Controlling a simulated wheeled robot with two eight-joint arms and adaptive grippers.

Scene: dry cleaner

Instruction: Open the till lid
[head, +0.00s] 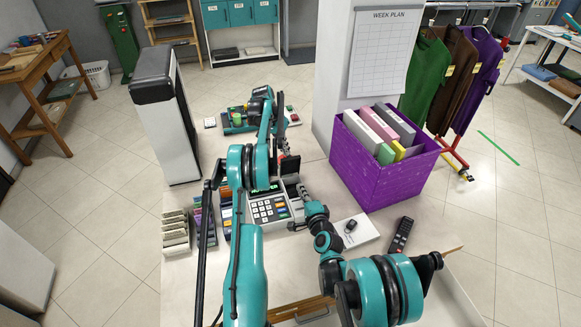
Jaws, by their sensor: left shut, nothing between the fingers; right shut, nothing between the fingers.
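The till (268,208) stands on the counter in the middle of the head view, a light grey machine with a keypad and a dark display with green digits. My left gripper (287,157) is shut and empty, just behind and above the till's back edge. My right gripper (301,192) is shut and empty, low at the till's right side. I cannot tell whether either one touches the till. My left arm crosses in front of the till's left part and hides some of it. The lid's outline and position are not clear.
A purple box (375,170) of folders stands to the right. A white pad (354,232) with a small dark object and a black remote (401,235) lie nearer. Grey blocks (175,232) are at the left. A green-based device (240,122) sits behind the till.

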